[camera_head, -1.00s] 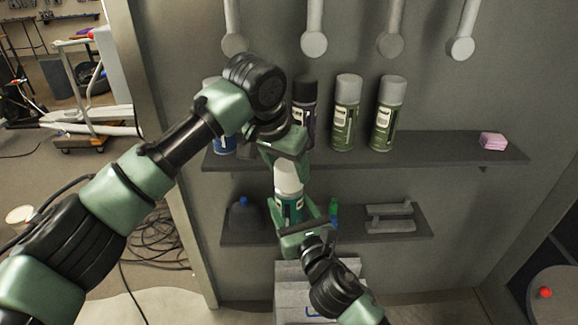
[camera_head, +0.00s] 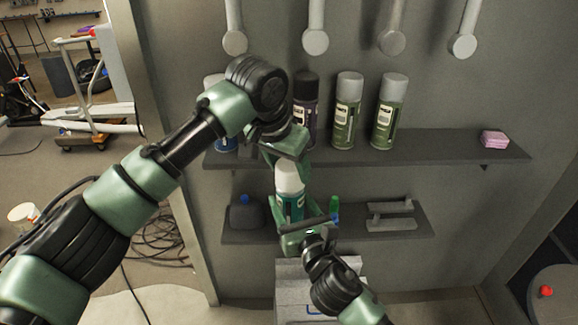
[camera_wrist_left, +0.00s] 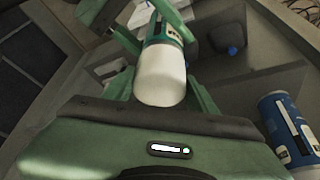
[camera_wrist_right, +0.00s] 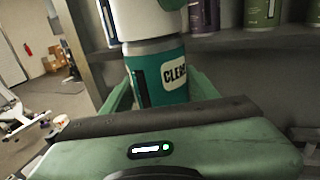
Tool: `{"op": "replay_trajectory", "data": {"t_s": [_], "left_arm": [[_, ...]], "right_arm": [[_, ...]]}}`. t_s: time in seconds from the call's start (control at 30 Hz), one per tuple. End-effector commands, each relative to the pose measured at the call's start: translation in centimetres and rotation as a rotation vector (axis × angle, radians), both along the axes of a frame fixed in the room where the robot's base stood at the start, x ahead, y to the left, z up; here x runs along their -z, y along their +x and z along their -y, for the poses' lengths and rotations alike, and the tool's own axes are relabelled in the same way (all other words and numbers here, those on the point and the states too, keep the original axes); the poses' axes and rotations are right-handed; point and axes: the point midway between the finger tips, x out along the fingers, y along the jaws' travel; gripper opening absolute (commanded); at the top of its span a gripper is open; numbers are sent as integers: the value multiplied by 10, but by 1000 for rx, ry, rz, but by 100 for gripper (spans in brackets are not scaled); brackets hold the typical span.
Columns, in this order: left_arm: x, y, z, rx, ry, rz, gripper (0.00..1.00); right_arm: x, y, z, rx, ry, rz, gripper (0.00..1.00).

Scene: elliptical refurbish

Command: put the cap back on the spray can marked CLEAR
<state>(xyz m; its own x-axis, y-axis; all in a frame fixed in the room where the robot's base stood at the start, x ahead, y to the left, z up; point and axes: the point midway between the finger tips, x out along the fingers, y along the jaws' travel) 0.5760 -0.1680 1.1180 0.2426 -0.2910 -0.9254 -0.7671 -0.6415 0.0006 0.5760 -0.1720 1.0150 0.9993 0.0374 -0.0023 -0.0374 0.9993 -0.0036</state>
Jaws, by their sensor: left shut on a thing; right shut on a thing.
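The teal spray can marked CLEAR (camera_wrist_right: 172,75) is upright, with its label facing my right wrist camera. My right gripper (camera_head: 302,222) is shut around its lower body, and the can also shows in the head view (camera_head: 291,207). The white cap (camera_wrist_left: 161,78) is over the can's top, in line with it; it also shows in the right wrist view (camera_wrist_right: 147,18). My left gripper (camera_head: 287,162) is shut on the cap from above, one finger on each side. Cap and can meet or nearly meet; I cannot tell whether the cap is fully seated.
The upper shelf (camera_head: 450,147) behind holds a blue can (camera_wrist_left: 287,130), a dark can (camera_head: 305,112), two green cans with grey caps and a pink block (camera_head: 494,139). The lower shelf (camera_head: 350,233) holds a dark jug (camera_head: 246,214) and grey brackets. Grey handles hang above.

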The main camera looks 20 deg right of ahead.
Motion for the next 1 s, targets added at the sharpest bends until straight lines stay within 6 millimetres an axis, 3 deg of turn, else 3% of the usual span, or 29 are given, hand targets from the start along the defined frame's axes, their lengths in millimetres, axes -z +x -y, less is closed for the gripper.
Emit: {"op": "replay_trajectory", "data": {"t_s": [1.0], "left_arm": [[8,0,0,0,0,1,25]], "right_arm": [[-1,0,0,0,0,3,2]]}}
